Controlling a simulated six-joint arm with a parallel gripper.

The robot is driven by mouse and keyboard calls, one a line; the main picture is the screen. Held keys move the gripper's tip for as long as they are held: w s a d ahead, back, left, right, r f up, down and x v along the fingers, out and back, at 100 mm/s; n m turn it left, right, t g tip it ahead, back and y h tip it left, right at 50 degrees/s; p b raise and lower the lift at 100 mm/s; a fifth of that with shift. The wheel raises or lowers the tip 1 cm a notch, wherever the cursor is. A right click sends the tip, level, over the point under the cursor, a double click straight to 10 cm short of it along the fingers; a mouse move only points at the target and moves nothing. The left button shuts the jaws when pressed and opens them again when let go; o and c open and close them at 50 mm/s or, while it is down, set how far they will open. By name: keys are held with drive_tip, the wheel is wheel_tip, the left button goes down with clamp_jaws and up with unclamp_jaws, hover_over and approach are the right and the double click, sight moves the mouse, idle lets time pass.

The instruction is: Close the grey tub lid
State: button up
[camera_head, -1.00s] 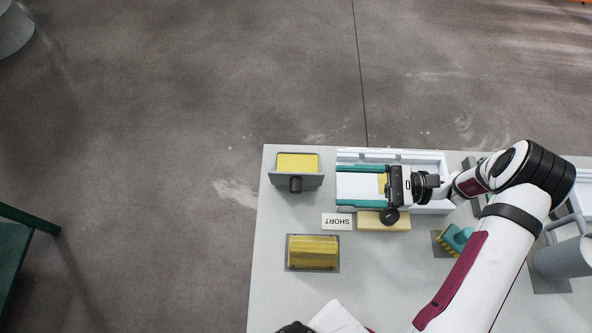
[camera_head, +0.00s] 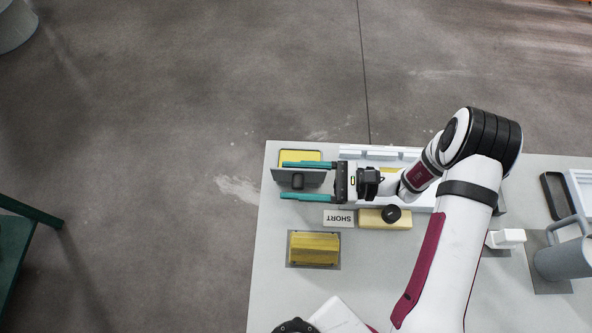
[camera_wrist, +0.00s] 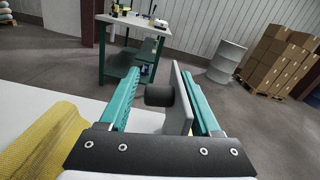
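The grey lid (camera_head: 298,178) stands raised along the near edge of the grey tub at the left end of the table. Its dark knob (camera_head: 297,181) faces away from the tub. A yellow surface (camera_head: 300,156) shows in the tub opening. My gripper (camera_head: 282,181) is open, with one teal finger on each side of the lid. In the wrist view, the upright lid (camera_wrist: 181,98) and its knob (camera_wrist: 159,95) are between the spread fingers, with the lid closer to the right finger. I cannot tell whether that finger touches it.
A yellow block (camera_head: 314,249) sits on a grey patch below the lid. A "SHORT" label (camera_head: 339,218) and a yellow block with a black knob (camera_head: 374,219) are near the gripper. A white tray (camera_head: 418,203) lies under my arm. A grey mug (camera_head: 565,259) stands at the right.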

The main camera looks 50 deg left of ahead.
clamp_jaws()
idle(1.2)
